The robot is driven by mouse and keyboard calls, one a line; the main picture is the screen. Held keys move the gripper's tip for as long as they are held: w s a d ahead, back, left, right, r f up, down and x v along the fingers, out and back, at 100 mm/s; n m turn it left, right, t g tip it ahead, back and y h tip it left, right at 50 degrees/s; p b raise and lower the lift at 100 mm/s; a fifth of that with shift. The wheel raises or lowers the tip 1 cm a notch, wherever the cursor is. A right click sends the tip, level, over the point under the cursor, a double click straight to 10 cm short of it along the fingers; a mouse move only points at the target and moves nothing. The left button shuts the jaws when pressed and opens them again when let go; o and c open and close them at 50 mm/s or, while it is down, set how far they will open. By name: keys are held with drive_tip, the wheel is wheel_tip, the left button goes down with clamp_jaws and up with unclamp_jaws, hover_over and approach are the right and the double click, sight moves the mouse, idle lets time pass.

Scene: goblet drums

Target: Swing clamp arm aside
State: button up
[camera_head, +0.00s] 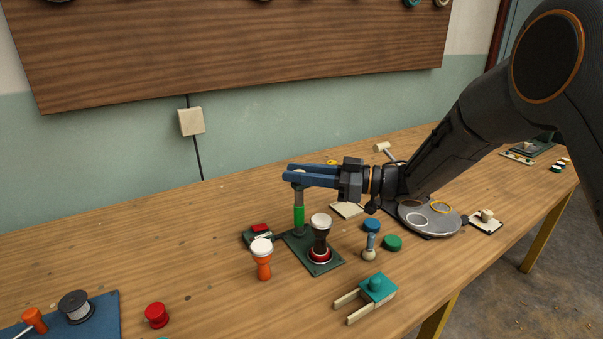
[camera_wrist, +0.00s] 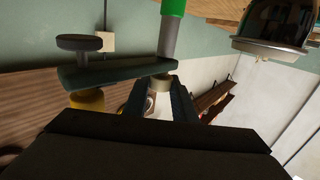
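The clamp has a post with a green sleeve (camera_head: 299,217) on a dark green base plate (camera_head: 328,267). In the wrist view, which is upside down, the dark green clamp arm (camera_wrist: 112,71) reaches sideways from the post (camera_wrist: 170,30). It carries a dark round pad (camera_wrist: 86,43) and a yellow knob (camera_wrist: 88,99). A dark goblet drum (camera_head: 320,238) with a white head stands on the plate; the arm points away from it, toward the wall. My gripper (camera_head: 288,174) is at the post top, its blue fingers against both sides of a pale peg (camera_wrist: 160,84) by the pivot.
An orange drum (camera_head: 262,263) stands close left of the plate. A grey round stand (camera_head: 438,222) is under my forearm. The left back table is clear.

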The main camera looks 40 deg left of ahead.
drive_tip(key=o, duration=0.4)
drive_tip(key=shift+s+a, duration=0.1)
drive_tip(key=shift+s, duration=0.05)
drive_tip(key=shift+o, duration=0.2)
drive_tip(key=b+v, duration=0.1)
drive_tip(key=v, duration=0.7)
drive_tip(key=shift+r, duration=0.1)
